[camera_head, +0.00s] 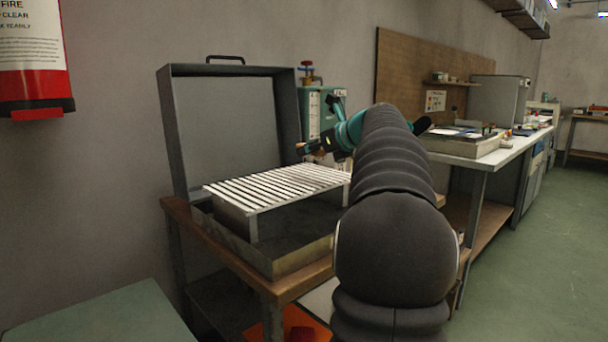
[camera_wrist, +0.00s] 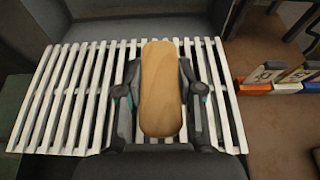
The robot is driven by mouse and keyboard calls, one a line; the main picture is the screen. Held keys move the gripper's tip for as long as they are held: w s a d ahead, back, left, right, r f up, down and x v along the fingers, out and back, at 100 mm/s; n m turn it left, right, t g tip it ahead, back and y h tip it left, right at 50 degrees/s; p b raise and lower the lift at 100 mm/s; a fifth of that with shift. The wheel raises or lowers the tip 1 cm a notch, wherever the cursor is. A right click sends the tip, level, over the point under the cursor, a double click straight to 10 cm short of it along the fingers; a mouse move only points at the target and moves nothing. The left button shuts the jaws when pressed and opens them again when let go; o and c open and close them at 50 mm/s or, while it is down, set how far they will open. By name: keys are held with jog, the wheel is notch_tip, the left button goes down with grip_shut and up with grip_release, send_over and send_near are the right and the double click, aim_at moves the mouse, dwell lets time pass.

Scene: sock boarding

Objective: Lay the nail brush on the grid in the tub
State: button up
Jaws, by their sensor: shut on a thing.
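The nail brush (camera_wrist: 161,90) has a smooth, pale wooden back and lies lengthwise between the fingers of my gripper (camera_wrist: 160,97). The gripper is shut on its sides. The bristles are hidden beneath the wood. The grid (camera_wrist: 75,90), a rack of white slats, spreads under the brush in the wrist view. In the head view the grid (camera_head: 275,186) stands raised in the open metal tub (camera_head: 300,258). My gripper (camera_head: 312,148) is above its far right part there, seemingly with a small gap. My arm hides part of the tub's right side.
The tub's raised lid (camera_head: 225,130) stands behind the grid. A teal machine (camera_head: 338,105) is behind my gripper. The tub sits on a wooden table (camera_head: 285,290). A workbench (camera_head: 490,155) with clutter stands to the right. Most of the grid is bare.

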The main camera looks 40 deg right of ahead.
aim_at(305, 179)
jog(key=shift+w+a+f, duration=0.5)
jog(key=shift+a+f, duration=0.1)
jog(key=shift+f, duration=0.05)
jog(key=shift+f+b, duration=0.7)
jog(key=shift+f, duration=1.15)
jog(key=shift+f, duration=0.1)
jog(key=o, duration=1.2)
jog(key=shift+c, duration=0.2)
jog(key=shift+s+r, duration=0.1)
jog(key=shift+r, duration=0.1)
jog(key=a+v, duration=0.1)
jog(key=v, duration=1)
jog(key=shift+s+d+p, duration=0.3)
jog(key=shift+s+d, duration=0.1)
jog(key=shift+d, duration=0.1)
